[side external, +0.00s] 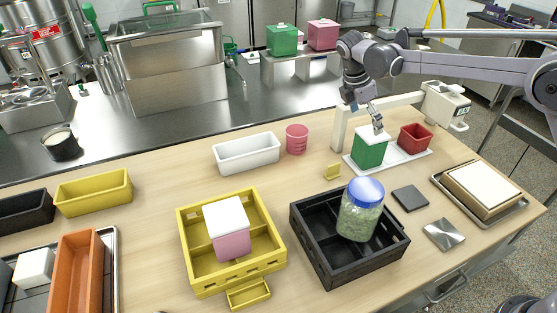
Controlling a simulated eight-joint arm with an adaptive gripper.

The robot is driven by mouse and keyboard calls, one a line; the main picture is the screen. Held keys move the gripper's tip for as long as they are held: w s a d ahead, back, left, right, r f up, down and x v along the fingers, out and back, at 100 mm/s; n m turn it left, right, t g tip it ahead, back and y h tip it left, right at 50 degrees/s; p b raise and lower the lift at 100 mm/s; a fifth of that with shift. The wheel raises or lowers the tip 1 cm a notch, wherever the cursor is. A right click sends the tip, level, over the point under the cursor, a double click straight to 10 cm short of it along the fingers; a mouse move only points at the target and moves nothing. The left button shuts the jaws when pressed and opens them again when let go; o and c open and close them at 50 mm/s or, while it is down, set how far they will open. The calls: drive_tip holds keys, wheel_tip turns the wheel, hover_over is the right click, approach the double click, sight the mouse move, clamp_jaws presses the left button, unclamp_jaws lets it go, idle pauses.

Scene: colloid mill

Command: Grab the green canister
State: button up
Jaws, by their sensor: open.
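A green canister (368,151) with a white top stands upright on a white tray (408,159) on the wooden table, right of the middle. My gripper (377,125) points down at the white top of this canister, near its right side. My gripper is open with nothing seen between its fingers. At this size I cannot tell whether the fingertips touch the canister. A second green canister (282,40), with a green lid, stands on a metal shelf at the back.
A red open box (414,137) sits right of the canister on the same tray, with a white device (443,104) behind. A pink cup (297,139) and white bin (247,152) stand left. A black crate (308,240) holding a blue-lidded jar (361,212) is in front.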

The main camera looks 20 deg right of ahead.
sight(370, 145)
drive_tip(key=shift+x, duration=5.55)
drive_tip(key=shift+w, duration=0.1)
drive_tip(key=c, duration=1.7)
